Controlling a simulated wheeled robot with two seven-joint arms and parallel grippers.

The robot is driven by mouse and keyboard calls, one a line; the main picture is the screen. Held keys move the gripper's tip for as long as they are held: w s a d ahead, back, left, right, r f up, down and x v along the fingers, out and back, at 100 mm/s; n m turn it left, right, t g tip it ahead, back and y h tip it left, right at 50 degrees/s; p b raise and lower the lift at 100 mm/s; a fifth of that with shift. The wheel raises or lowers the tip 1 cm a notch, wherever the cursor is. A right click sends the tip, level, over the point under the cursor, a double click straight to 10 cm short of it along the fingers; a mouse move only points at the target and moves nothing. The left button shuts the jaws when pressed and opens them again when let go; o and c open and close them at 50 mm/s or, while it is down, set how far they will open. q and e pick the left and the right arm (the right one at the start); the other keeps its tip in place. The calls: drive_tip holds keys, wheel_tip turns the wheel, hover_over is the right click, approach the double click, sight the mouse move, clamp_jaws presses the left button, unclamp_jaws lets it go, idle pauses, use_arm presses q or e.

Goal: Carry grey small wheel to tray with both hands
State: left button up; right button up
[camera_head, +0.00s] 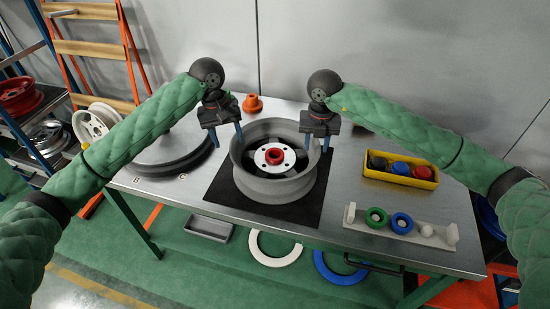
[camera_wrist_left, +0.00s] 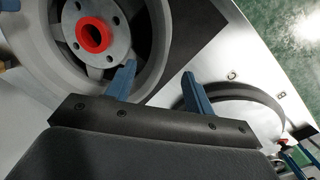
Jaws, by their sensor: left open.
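The grey small wheel (camera_head: 238,168) lies flat on a black mat (camera_head: 290,211) in the middle of the table, with a red ring (camera_head: 274,156) at its hub. My left gripper (camera_head: 226,138) is open at the wheel's left rim; in the left wrist view one finger is over the rim side and the other is outside, and contact cannot be told. My right gripper (camera_head: 317,145) has its fingers apart at the right rim. A round dark-edged tray (camera_head: 185,165) lies left of the mat, partly hidden by my left arm; its edge shows in the left wrist view (camera_wrist_left: 262,103).
A yellow bin (camera_head: 399,178) with coloured parts and a white holder (camera_head: 375,227) with rings stand on the right. An orange part (camera_head: 252,104) stands at the back. A rack with wheels (camera_head: 20,98) is at the far left. The wall is close behind.

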sight(232, 151)
use_arm(q)
drive_tip(key=shift+s, duration=0.1)
drive_tip(key=shift+s+d+f, duration=0.1)
drive_tip(key=shift+d+f, duration=0.1)
drive_tip(key=shift+f, duration=1.1)
drive_tip(key=shift+s+d+f, duration=0.1)
drive_tip(key=shift+d+f, duration=0.1)
drive_tip(key=shift+f, duration=1.05)
drive_tip(key=shift+d+f, duration=0.2)
drive_tip(key=shift+f, duration=1.1)
use_arm(e)
drive_tip(key=shift+f, duration=3.95)
use_arm(q)
drive_tip(key=shift+c, duration=0.4)
use_arm(e)
drive_tip(key=shift+c, duration=0.4)
use_arm(q)
drive_tip(key=c, duration=0.7)
use_arm(e)
drive_tip(key=c, duration=0.7)
use_arm(q)
clamp_jaws()
use_arm(e)
clamp_jaws()
drive_tip(key=shift+r, duration=0.1)
